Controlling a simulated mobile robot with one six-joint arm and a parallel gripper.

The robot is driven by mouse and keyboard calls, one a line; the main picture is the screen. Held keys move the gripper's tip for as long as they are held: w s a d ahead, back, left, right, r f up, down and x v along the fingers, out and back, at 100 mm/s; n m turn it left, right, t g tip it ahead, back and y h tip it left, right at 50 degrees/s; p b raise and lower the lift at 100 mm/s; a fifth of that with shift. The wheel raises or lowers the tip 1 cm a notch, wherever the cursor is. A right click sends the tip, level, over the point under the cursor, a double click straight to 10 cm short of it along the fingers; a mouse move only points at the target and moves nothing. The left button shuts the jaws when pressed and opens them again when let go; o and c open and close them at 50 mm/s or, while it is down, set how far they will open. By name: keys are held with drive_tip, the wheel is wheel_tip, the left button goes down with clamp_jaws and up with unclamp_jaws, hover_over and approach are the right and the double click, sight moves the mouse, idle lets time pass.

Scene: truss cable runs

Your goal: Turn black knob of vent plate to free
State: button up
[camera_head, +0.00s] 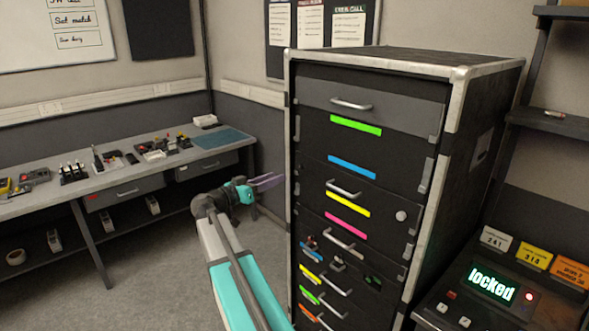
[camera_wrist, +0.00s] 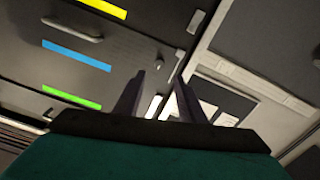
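I cannot make out a vent plate or a black knob in either view. A tall black rack (camera_head: 366,97) with drawers and coloured labels stands in the middle of the head view. Its front also fills the left of the wrist view (camera_wrist: 115,45), turned over. My gripper (camera_head: 268,181) is in the air left of the rack, its fingers pointing right toward the rack's left edge. In the wrist view my gripper (camera_wrist: 158,90) has its two fingers apart with nothing between them.
A workbench (camera_head: 105,183) with tools and switches runs along the left wall. A shelf (camera_head: 555,123) is at the right edge. Floor is clear between bench and rack.

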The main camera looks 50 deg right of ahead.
sight(299, 168)
drive_tip(key=d+p, duration=0.1)
drive_tip(key=d, duration=0.1)
drive_tip(key=d+p, duration=0.1)
drive_tip(key=d, duration=0.2)
drive_tip(key=d+p, duration=0.1)
drive_tip(key=d, duration=0.2)
drive_tip(key=shift+s+d+r, duration=0.1)
drive_tip(key=shift+s+d, duration=0.15)
drive_tip(key=shift+s, duration=0.05)
drive_tip(key=shift+d+p, duration=0.35)
drive_tip(key=shift+d, duration=0.45)
drive_tip(key=shift+s, duration=0.1)
drive_tip(key=shift+c, duration=0.3)
clamp_jaws()
